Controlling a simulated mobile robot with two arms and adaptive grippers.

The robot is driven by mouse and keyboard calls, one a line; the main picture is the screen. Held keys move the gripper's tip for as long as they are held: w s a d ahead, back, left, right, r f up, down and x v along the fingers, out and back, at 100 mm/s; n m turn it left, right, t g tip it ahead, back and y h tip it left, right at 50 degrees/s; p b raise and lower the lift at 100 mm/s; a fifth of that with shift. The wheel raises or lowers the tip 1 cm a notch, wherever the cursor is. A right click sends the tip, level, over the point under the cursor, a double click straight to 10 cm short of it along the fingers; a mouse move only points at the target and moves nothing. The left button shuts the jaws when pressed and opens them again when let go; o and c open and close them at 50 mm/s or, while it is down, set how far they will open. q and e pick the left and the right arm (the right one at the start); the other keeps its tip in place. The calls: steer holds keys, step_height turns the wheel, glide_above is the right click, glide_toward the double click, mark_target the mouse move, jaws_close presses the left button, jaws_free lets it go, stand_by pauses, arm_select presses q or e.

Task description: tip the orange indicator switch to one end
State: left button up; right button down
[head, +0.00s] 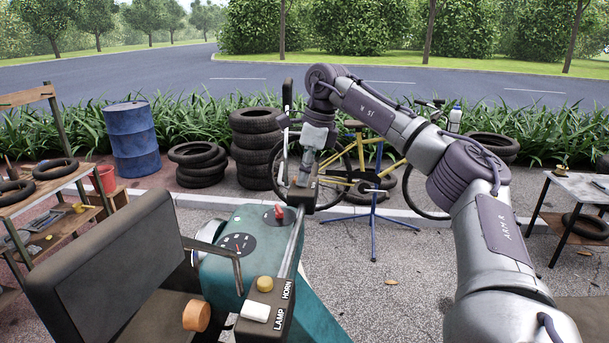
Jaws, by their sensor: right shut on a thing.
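My right gripper (304,175) reaches down from above to the dark switch box (302,195) at the far end of the handlebar. Its fingers are shut on a small part on top of that box, at the place of the orange indicator switch. The fingers hide this part almost wholly, so I cannot tell its colour or which way it is tipped. My left gripper is not in view.
The near switch box has a yellow button (264,284) and a white switch (255,312), marked HORN and LAMP. A red knob (280,211) stands on the teal dash (232,265). A mirror stalk (287,120) rises left of my gripper.

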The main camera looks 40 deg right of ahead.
mark_target(316, 186)
steer(key=c, duration=1)
jaws_free()
steer(key=shift+r, duration=0.1)
steer(key=v, duration=1.2)
